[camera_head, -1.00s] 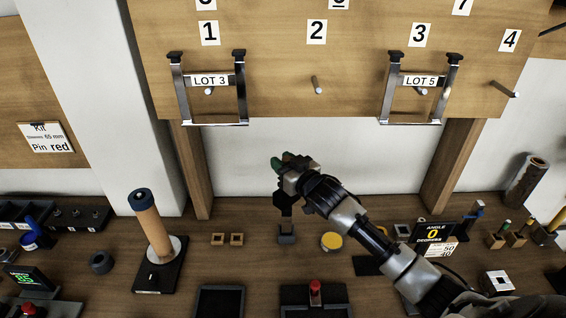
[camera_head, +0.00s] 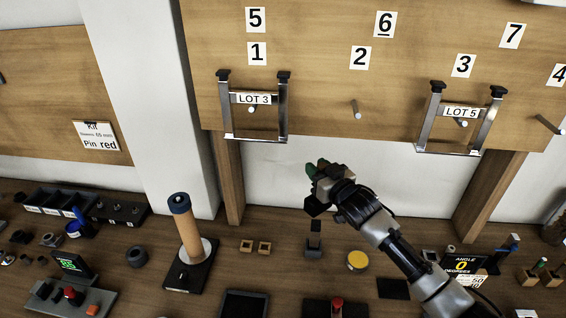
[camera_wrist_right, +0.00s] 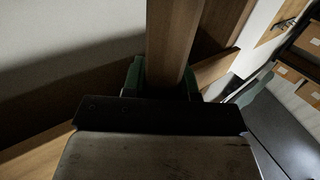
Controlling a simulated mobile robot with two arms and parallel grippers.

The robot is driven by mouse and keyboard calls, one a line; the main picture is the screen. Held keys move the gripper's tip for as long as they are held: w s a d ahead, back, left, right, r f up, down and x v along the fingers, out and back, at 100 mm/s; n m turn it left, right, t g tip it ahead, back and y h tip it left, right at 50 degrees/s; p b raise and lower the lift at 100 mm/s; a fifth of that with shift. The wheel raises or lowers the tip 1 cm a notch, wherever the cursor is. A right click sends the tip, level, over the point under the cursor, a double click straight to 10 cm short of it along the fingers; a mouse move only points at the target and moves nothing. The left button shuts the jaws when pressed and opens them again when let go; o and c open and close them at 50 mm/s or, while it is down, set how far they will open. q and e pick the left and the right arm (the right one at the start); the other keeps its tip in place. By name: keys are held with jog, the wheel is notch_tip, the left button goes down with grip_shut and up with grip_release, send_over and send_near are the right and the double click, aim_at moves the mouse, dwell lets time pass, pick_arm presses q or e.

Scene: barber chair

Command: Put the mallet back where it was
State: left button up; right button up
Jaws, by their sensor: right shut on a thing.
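My right gripper (camera_head: 322,174) is raised in front of the white wall, below the pegboard (camera_head: 310,110) and a little left of its empty peg under number 2 (camera_head: 356,109). The mallet's head cannot be made out in either view. My left gripper is not in view.
Metal frames marked LOT 3 (camera_head: 253,99) and LOT 5 (camera_head: 460,112) hang under numbers 1 and 3. Below stand a wooden cylinder with a dark cap (camera_head: 188,225), a small dark stand (camera_head: 314,246) and a yellow disc (camera_head: 357,261). Another peg (camera_head: 548,125) shows under 4.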

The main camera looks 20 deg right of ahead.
jog(key=s+a+f+b, duration=0.2)
jog(key=s+a+f, duration=0.6)
jog(key=s+a, duration=0.3)
jog(key=s+m+h+b, duration=0.2)
jog(key=s+h, duration=0.1)
jog(key=s, duration=1.1)
jog(key=shift+d, duration=0.35)
